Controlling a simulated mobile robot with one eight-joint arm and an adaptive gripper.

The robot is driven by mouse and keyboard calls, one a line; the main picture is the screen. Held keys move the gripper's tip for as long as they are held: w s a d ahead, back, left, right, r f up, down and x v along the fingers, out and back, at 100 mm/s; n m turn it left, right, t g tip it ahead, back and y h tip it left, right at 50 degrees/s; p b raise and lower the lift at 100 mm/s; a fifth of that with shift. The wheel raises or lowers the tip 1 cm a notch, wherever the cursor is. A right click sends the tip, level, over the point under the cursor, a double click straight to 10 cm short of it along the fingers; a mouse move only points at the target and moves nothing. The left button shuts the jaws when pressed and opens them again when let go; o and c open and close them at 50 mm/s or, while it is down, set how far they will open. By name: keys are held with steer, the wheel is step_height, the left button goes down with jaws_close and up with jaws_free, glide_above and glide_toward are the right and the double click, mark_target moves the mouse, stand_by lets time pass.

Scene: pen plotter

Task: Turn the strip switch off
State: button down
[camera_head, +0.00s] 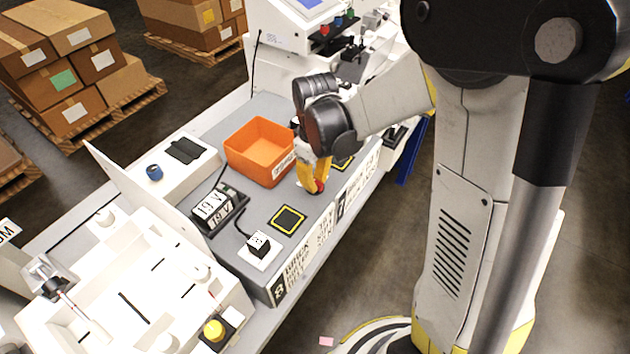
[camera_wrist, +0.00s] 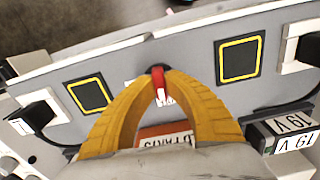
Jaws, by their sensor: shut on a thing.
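My gripper (camera_head: 317,188) is over the grey bench top, between two yellow-edged black squares. In the wrist view its yellow fingers (camera_wrist: 160,76) curve together and their tips are shut on a small red piece with a white end (camera_wrist: 160,88). In the head view, red (camera_head: 319,186) shows at the fingertips. I cannot tell whether this piece is fixed to the bench or is the strip switch. No other strip switch can be made out clearly.
An orange bin (camera_head: 258,150) stands close behind my gripper. The yellow-edged squares (camera_wrist: 240,59) lie either side. A black adapter marked 19 V (camera_head: 214,208) and a white plate with a plug (camera_head: 258,247) are nearer the front. The bench edge is close on the right.

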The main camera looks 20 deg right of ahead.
mark_target(315, 181)
steer(key=shift+n, duration=0.5)
steer(key=c, duration=1.4)
jaws_free()
steer(key=shift+c, duration=0.2)
step_height(315, 181, up, 12)
